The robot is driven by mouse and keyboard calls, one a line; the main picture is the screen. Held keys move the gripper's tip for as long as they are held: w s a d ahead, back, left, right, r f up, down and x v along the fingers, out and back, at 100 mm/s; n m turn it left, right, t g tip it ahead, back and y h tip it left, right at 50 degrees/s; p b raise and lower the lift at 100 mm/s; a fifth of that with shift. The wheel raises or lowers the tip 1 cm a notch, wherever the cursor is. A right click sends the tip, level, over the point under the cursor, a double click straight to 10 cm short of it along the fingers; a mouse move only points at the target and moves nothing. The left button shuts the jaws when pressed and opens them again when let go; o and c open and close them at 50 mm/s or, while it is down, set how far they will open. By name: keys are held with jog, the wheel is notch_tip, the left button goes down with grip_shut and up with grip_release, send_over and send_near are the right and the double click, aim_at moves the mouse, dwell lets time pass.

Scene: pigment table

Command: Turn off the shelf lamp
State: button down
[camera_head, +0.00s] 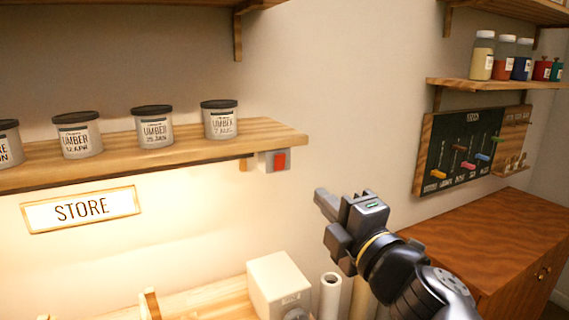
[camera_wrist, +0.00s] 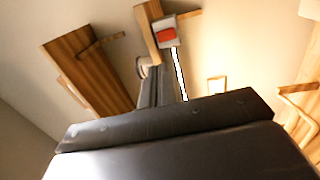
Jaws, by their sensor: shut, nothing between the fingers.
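The shelf lamp's switch, a grey box with a red button (camera_head: 280,160), is fixed under the right end of the wall shelf (camera_head: 270,137). The red button also shows in the wrist view (camera_wrist: 165,35), beyond my fingers. A narrow bright white strip (camera_wrist: 178,75), likely the lit lamp, runs beneath the shelf in the wrist view. In the head view the lamp is hidden, but warm light falls on the wall below the shelf. My gripper (camera_head: 321,200) is shut and empty, below and right of the switch in the picture, apart from it.
Several umber jars (camera_head: 76,135) stand on the shelf, above a STORE sign (camera_head: 82,209). A white box (camera_head: 279,285) and a paper roll (camera_head: 330,295) stand below. A wooden cabinet (camera_head: 490,235) and a dark board (camera_head: 465,152) are at right.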

aim_at(281, 156)
jog(key=shift+w, duration=0.1)
jog(key=x, duration=1.3)
jog(key=shift+w+a+r, duration=0.1)
jog(key=shift+w+a, duration=0.05)
jog(key=shift+w, duration=0.2)
jog(key=shift+w+a+r, duration=0.1)
jog(key=shift+w, duration=0.1)
jog(key=shift+s, duration=0.15)
